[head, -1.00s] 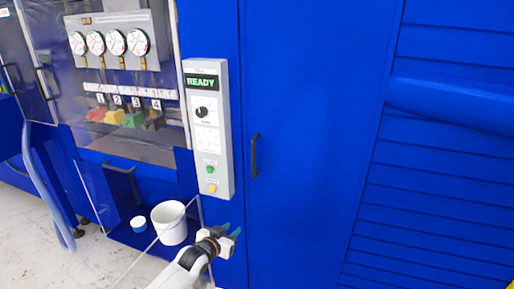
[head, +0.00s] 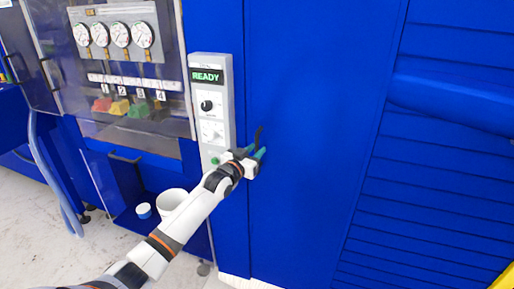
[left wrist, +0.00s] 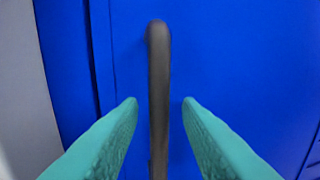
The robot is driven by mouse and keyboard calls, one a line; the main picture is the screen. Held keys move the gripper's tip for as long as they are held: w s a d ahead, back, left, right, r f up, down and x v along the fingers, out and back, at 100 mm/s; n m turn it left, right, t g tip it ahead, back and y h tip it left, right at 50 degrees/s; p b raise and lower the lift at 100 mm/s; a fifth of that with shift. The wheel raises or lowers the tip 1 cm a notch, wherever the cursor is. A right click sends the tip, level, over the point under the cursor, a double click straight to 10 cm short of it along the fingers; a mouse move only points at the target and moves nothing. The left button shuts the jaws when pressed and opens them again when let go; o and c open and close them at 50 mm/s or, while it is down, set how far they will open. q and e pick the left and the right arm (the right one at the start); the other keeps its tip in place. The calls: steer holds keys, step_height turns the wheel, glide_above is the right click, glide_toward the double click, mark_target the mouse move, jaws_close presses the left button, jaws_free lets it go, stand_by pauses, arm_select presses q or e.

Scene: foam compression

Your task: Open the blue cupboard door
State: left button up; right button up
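The blue cupboard door (head: 312,120) is shut and stands right of the grey control panel. Its dark vertical handle (head: 258,137) is partly hidden by my left gripper (head: 260,155) in the head view. In the left wrist view the handle (left wrist: 159,85) runs upright between the two green fingertips of my left gripper (left wrist: 160,102). The fingers are open, one on each side of the handle, with a gap on both sides. My right gripper is not in view.
The control panel (head: 211,100) reading READY is close to the left of the handle. A gauge cabinet (head: 115,35) stands further left. A ribbed blue panel (head: 440,190) lies right.

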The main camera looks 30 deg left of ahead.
arm_select(q)
steer(key=shift+w, duration=0.75)
steer(key=shift+c, duration=0.3)
jaws_close()
